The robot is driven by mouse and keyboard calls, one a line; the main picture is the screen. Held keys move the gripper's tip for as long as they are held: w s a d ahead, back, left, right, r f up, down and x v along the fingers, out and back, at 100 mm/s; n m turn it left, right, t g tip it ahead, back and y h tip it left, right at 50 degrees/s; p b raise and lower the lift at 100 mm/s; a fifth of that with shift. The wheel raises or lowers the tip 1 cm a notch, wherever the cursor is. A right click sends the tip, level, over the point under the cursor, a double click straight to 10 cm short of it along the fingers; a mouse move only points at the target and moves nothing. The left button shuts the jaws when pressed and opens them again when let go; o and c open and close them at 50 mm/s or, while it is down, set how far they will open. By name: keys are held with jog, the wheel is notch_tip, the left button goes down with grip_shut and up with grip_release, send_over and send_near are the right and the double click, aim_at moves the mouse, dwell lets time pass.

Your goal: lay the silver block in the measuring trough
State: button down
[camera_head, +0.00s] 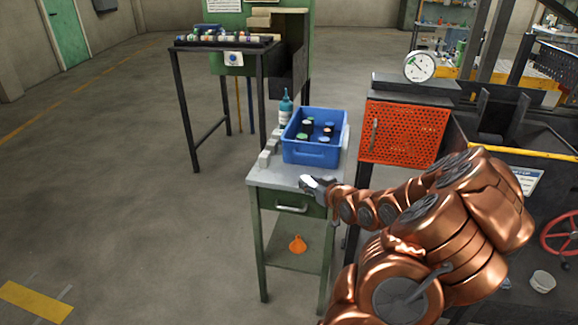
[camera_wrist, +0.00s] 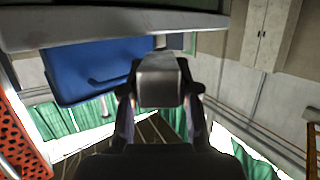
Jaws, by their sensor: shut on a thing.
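My gripper (camera_head: 308,183) is at the front edge of the small grey-topped table in the head view, in front of the blue bin. It is shut on a silver block (camera_wrist: 158,80), which sits between both fingers (camera_wrist: 160,100) in the wrist view. I cannot pick out the measuring trough for certain; a round dial gauge (camera_head: 419,66) stands by a dark flat-topped piece (camera_head: 415,86) on the orange mesh cabinet.
A blue bin (camera_head: 312,153) with several small items, a teal bottle (camera_head: 286,107) and grey blocks (camera_head: 268,153) stand on the grey table (camera_head: 275,178). An orange mesh cabinet (camera_head: 403,132) is at its right. An orange funnel (camera_head: 297,244) is below. Floor at left is clear.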

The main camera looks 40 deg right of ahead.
aim_at(287, 173)
jog(key=w, duration=0.3)
jog(key=w+d+p, duration=0.1)
jog(key=w, duration=0.3)
jog(key=w+d, duration=0.1)
jog(key=w, duration=0.2)
jog(key=shift+w, duration=0.2)
jog(key=shift+p+x, duration=0.45)
jog(key=shift+x, duration=0.95)
jog(key=shift+f, duration=0.3)
jog(key=shift+f, duration=0.2)
jog(key=c, duration=0.8)
grip_release()
jog(key=shift+a, duration=0.1)
jog(key=shift+c, duration=0.2)
